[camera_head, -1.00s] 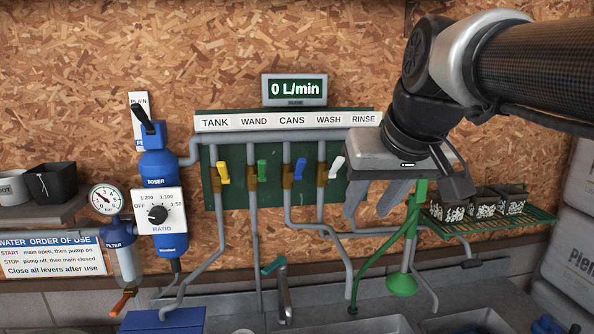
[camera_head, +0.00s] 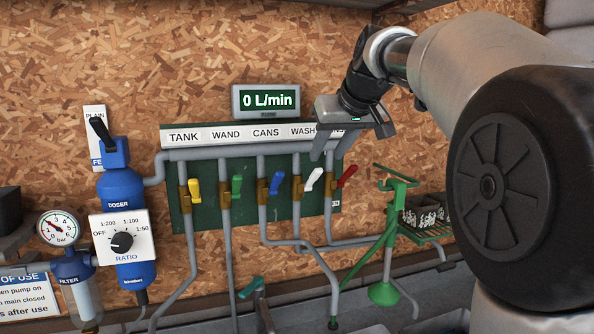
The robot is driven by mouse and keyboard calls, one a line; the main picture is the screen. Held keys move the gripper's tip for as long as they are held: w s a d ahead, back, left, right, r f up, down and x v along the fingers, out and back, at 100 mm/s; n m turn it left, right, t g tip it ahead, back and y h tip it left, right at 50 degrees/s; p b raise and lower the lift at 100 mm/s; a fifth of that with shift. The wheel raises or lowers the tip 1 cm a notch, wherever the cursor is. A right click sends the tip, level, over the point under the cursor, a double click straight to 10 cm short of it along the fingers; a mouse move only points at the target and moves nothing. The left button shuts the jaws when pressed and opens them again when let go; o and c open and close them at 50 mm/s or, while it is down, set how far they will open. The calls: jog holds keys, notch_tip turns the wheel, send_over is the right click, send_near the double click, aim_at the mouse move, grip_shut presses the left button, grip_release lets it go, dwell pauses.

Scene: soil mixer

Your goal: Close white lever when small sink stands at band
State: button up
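The white lever (camera_head: 313,179) sits on the WASH pipe and slants up to the right from its brass valve (camera_head: 297,188). My gripper (camera_head: 328,150) is in front of the RINSE label, above and slightly right of the white lever, with its fingers pointing down. It looks open and empty, and it appears apart from the lever. The flow display (camera_head: 268,100) reads 0 L/min. Part of a sink (camera_head: 447,322) shows at the bottom right edge; its water level and any band are not visible.
A red lever (camera_head: 347,176) is just right of the white one; blue (camera_head: 276,183), green (camera_head: 237,184) and yellow (camera_head: 195,189) levers are to the left. A green stand (camera_head: 384,292) and a rack with pots (camera_head: 425,215) are at right. My arm blocks the right side.

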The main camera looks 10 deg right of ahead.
aim_at(319, 168)
jog(key=x, duration=0.9)
jog(key=shift+p, duration=0.35)
grip_shut()
